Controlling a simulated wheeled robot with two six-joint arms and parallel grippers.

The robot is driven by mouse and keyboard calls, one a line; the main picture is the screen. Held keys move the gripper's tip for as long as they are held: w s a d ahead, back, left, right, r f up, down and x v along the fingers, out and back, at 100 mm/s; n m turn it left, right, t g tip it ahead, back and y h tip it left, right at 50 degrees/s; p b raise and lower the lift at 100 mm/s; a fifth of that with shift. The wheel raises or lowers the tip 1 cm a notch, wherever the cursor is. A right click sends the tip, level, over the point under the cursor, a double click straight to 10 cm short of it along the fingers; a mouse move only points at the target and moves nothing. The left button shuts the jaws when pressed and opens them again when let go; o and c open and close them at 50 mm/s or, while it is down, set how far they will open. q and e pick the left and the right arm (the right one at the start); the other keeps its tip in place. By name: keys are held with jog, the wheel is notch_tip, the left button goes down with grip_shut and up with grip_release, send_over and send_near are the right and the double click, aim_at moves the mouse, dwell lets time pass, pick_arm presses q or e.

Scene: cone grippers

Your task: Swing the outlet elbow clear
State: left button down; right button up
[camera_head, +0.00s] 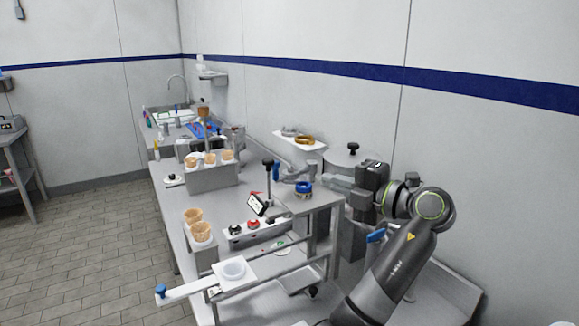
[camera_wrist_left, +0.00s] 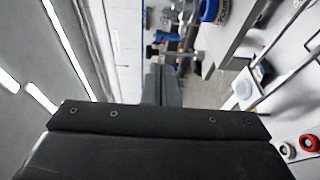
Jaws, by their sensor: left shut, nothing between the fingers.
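A grey metal elbow (camera_head: 296,172), which looks like the outlet elbow, sits on top of the steel machine (camera_head: 318,206). A blue ring (camera_head: 304,188) is just in front of it. My left gripper (camera_head: 334,181) is just right of the elbow and ring, pointing left over the machine top. In the left wrist view its dark fingers (camera_wrist_left: 160,84) are together with nothing between them, and metal fittings show beyond their tips. The blue ring (camera_wrist_left: 208,10) shows at the top there. I cannot tell whether the fingers touch the elbow. My right gripper is not in view.
A panel with red and black knobs (camera_head: 252,226) is on the machine's front. Cones stand in a rack (camera_head: 212,176) and a smaller holder (camera_head: 203,238). A wall shelf (camera_head: 299,142) is behind the machine.

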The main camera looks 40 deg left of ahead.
pick_arm(q)
jog(key=p, duration=0.5)
send_near(278, 166)
jog(key=a, duration=0.5)
jog(key=shift+a+f+p, duration=0.15)
jog(key=shift+a+p, duration=0.4)
jog(key=shift+a, duration=0.4)
jog(key=shift+f, duration=0.1)
jog(key=shift+s+a+f+m+t+b, duration=0.2)
jog(key=shift+a+m+t+b, duration=0.25)
jog(key=shift+b, duration=0.45)
jog(key=shift+a+t+b, duration=0.3)
jog(key=shift+t+b, duration=0.15)
jog(key=shift+b, duration=0.2)
jog(key=shift+a+r+m+t, duration=0.1)
jog(key=shift+r+m+t, duration=0.1)
jog(key=shift+m+t, duration=0.15)
